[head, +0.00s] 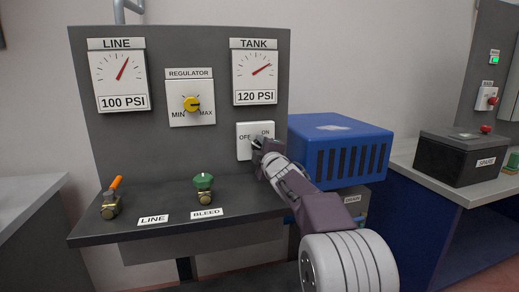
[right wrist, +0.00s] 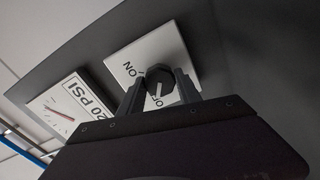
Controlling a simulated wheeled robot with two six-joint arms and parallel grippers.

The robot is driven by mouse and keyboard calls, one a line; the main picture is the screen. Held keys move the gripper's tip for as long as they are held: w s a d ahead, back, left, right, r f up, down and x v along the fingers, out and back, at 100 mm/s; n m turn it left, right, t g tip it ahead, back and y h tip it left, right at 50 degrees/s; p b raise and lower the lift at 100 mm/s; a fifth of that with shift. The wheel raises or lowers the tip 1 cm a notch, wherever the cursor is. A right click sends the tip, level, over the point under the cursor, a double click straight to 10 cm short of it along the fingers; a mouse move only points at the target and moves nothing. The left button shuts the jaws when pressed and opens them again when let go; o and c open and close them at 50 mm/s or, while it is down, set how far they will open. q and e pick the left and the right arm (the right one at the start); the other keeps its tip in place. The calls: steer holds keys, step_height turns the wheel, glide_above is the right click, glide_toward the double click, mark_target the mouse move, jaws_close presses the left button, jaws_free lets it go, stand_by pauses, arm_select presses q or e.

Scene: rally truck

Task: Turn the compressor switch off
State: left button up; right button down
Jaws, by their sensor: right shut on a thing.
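The compressor switch is a white plate (head: 243,149) marked OFF at the left and ON at the right, on the grey panel under the TANK gauge. Its black round knob (right wrist: 158,77) shows in the right wrist view, with a white pointer line aimed toward the OFF label. My right gripper (head: 259,147) reaches the plate from the lower right and is shut on the knob, a finger on each side in the right wrist view (right wrist: 160,88). In the head view the gripper hides most of the knob. My left gripper is not in view.
A blue vented box (head: 340,150) stands right beside my right arm. The TANK gauge (head: 255,78) reads 120 PSI, the LINE gauge (head: 120,75) 100 PSI. A yellow regulator knob (head: 191,104), an orange-handled valve (head: 112,198) and a green BLEED valve (head: 204,187) are to the left.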

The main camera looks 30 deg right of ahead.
steer(key=shift+f, duration=0.1)
steer(key=c, duration=0.8)
jaws_free()
steer(key=shift+c, duration=0.2)
steer(key=shift+s, duration=0.1)
steer(key=v, duration=0.9)
